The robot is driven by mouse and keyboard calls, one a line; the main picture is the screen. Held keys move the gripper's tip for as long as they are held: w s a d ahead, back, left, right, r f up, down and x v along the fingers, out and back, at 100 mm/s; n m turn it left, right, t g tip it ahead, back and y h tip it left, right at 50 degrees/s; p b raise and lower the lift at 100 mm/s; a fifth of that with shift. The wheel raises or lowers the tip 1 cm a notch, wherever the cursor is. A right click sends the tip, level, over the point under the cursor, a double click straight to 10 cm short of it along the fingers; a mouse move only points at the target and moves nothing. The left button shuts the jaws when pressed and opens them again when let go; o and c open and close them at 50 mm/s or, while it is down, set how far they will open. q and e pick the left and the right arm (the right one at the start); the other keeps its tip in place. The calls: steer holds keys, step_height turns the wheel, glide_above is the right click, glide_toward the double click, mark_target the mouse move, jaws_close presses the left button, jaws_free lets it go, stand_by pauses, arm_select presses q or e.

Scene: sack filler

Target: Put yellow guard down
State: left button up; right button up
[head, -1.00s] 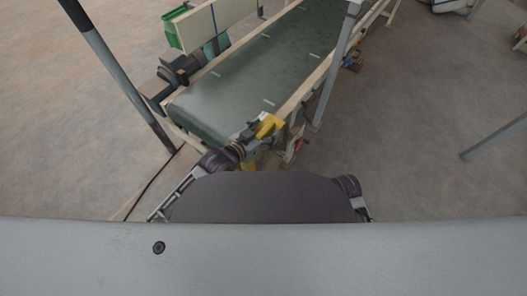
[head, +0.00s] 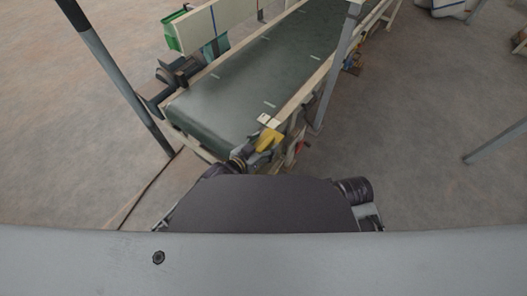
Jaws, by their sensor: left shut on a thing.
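The yellow guard (head: 267,139) is a small yellow piece at the near right corner of the conveyor (head: 225,108), beside its cream side rail. My left gripper (head: 260,148) is at the guard and shut on it; the fingers are small and partly hidden by the guard and my wrist. I cannot tell whether the guard touches the conveyor frame. Only a dark part of my right arm shows at the lower right; its gripper is out of view.
A grey post (head: 338,70) stands close to the conveyor's right side. Another dark-topped post (head: 115,75) stands at the left. A green box (head: 174,30) is at the conveyor's far left side. The concrete floor right of the conveyor is mostly clear.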

arm_select(q)
step_height(320, 180, down, 4)
steer(key=shift+f+b, duration=0.1)
steer(key=shift+b, duration=0.6)
arm_select(e)
steer(key=shift+w+a+f+t+y, duration=0.15)
steer(key=shift+a+f, duration=0.1)
steer(key=shift+f, duration=0.2)
steer(key=shift+a+f+t+y, duration=0.15)
steer(key=shift+a+f, duration=0.05)
steer(key=shift+f, duration=0.2)
arm_select(q)
steer(key=shift+s+f, duration=0.1)
steer(key=shift+f, duration=0.55)
arm_select(e)
steer(key=shift+r, duration=0.15)
arm_select(q)
steer(key=o, duration=1.2)
steer(key=shift+f, duration=0.25)
steer(key=shift+c, duration=0.2)
steer(key=shift+a, duration=0.1)
steer(key=shift+r, duration=0.1)
